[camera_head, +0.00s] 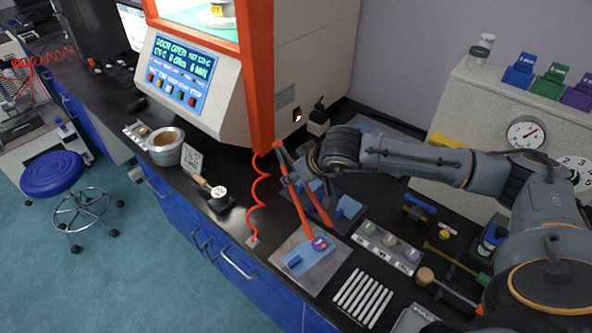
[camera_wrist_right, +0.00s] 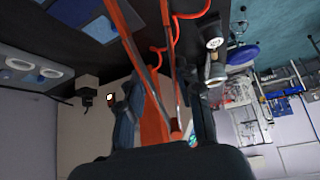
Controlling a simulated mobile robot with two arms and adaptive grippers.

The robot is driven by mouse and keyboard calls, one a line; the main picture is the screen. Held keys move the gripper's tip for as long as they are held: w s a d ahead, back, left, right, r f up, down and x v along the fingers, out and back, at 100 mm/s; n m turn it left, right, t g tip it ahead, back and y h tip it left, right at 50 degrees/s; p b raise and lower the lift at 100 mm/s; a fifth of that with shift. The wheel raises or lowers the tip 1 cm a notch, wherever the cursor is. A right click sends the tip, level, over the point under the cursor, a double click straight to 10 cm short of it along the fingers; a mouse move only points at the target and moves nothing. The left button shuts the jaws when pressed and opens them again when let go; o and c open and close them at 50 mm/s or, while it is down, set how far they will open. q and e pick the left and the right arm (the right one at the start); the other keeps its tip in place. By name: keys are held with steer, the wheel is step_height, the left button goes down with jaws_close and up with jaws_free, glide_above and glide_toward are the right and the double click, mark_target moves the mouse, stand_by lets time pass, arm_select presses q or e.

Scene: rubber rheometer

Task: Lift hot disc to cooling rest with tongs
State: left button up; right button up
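My right gripper (camera_head: 312,167) is around the long orange tongs (camera_head: 299,203) beside the machine; in the wrist view the tongs (camera_wrist_right: 137,45) run between its fingers (camera_wrist_right: 165,112), seemingly gripped. The tongs slant down toward the front. One tip is at a small purple disc (camera_head: 320,244) with an orange-red edge; the other arm ends apart from it, to the right. The disc is over a light blue rest (camera_head: 301,262) on a grey plate (camera_head: 283,248). I cannot tell whether the tips touch it. My left gripper is not in view.
The rheometer (camera_head: 190,75) stands behind left, with a yellow-labelled item (camera_head: 220,8) in its chamber. A coiled red hose (camera_head: 258,192) hangs left of the tongs.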

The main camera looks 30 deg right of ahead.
step_height(320, 180, down, 6)
steer(key=b, duration=0.4)
stand_by(0.3)
jaws_close()
step_height(320, 180, up, 12)
steer(key=p, duration=0.6)
